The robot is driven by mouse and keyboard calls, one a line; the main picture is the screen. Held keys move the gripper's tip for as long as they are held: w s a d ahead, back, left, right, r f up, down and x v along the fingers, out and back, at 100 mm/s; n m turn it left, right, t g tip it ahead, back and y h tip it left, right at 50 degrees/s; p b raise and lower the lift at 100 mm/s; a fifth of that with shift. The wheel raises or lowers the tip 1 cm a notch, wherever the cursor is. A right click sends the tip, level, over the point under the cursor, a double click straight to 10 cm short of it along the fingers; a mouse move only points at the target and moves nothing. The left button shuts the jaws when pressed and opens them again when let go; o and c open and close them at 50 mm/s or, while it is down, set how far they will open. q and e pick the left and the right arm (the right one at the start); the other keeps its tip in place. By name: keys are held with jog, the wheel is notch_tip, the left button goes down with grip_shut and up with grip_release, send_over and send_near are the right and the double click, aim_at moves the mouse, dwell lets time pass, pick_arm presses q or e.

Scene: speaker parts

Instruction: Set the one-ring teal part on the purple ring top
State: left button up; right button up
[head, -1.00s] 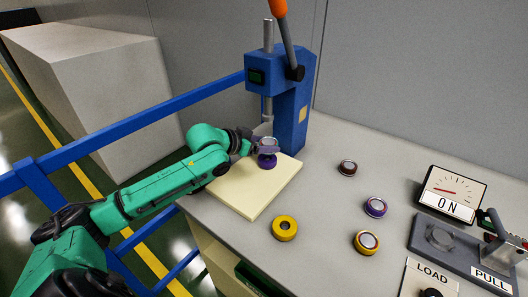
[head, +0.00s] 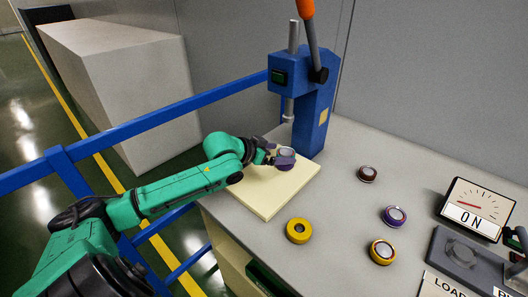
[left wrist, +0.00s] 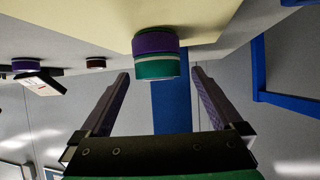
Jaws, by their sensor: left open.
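In the left wrist view, seen with the board at the top, the teal part (left wrist: 156,69) rests against the face of the purple ring (left wrist: 155,42) that points away from the board, with a pale band between them. The stack stands on the cream board (head: 270,203). My left gripper (left wrist: 160,73) is open, with its two purple fingers apart on either side of the teal part and a gap showing. In the head view the left gripper (head: 277,156) is beside the stack, whose light round top (head: 287,152) shows; its lower part is partly hidden. My right gripper is out of view.
A blue press (head: 314,108) stands just behind the board. A yellow ring (head: 299,230), a dark red part (head: 367,174), a purple part (head: 394,216) and a yellow part (head: 382,251) lie on the grey table (head: 340,215). A gauge (head: 476,207) stands at the right.

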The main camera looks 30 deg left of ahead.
pick_arm(q)
jog(key=p+v, duration=0.4)
jog(key=v, duration=0.6)
jog(key=shift+s+r, duration=0.25)
jog(key=shift+s, duration=0.05)
